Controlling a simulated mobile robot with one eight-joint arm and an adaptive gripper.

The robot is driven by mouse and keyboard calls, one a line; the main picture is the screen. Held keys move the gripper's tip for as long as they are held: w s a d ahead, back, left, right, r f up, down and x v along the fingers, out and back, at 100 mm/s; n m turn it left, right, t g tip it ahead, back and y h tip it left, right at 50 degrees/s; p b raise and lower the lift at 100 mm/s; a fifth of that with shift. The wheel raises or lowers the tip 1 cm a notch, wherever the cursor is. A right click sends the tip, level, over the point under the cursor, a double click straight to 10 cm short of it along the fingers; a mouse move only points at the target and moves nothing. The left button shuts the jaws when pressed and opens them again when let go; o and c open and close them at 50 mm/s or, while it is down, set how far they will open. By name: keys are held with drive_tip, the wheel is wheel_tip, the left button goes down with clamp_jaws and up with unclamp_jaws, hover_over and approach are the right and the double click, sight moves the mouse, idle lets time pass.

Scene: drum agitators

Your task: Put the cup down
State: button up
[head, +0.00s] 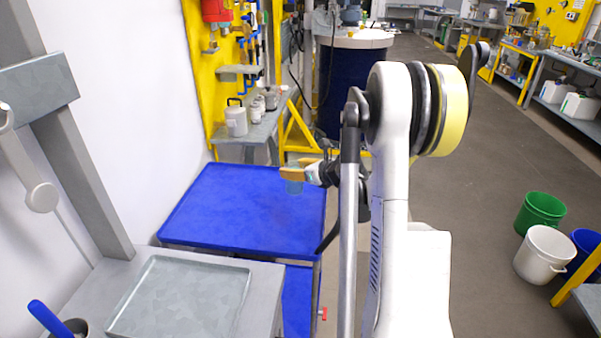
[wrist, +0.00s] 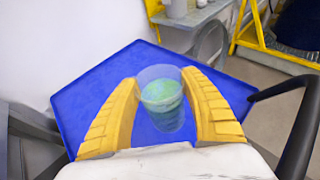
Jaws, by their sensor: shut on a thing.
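The cup (wrist: 161,97) is clear and see-through, with something green inside. My gripper (wrist: 162,104) has two yellow ribbed fingers, one on each side of the cup, and is shut on it. In the head view my gripper (head: 293,171) holds the cup (head: 294,187) over the right part of the blue table (head: 225,205). The cup looks upright. The blue table also shows behind and below the cup in the wrist view (wrist: 80,105). I cannot tell how far the cup's base is from the table top.
The blue table top is bare around the cup, with a raised rim. A grey metal tray (head: 182,297) lies on a bench in front. White containers (head: 236,119) stand on a shelf behind. A blue drum (head: 345,85) is at the back. Buckets (head: 540,210) stand on the floor at right.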

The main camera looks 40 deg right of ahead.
drive_tip(key=shift+w+a+f+b, duration=0.6)
drive_tip(key=shift+w+f+b, duration=0.2)
drive_tip(key=shift+f, duration=0.5)
drive_tip(key=shift+w+a+f+b, duration=0.65)
drive_tip(key=shift+w+f, duration=0.25)
drive_tip(key=shift+f, duration=0.35)
drive_tip(key=shift+w+a+f+b, duration=0.6)
drive_tip(key=shift+w+f+b, duration=0.2)
drive_tip(key=shift+f, duration=0.5)
drive_tip(key=shift+f, duration=0.2)
drive_tip(key=o, duration=1.3)
drive_tip(key=shift+r, duration=0.15)
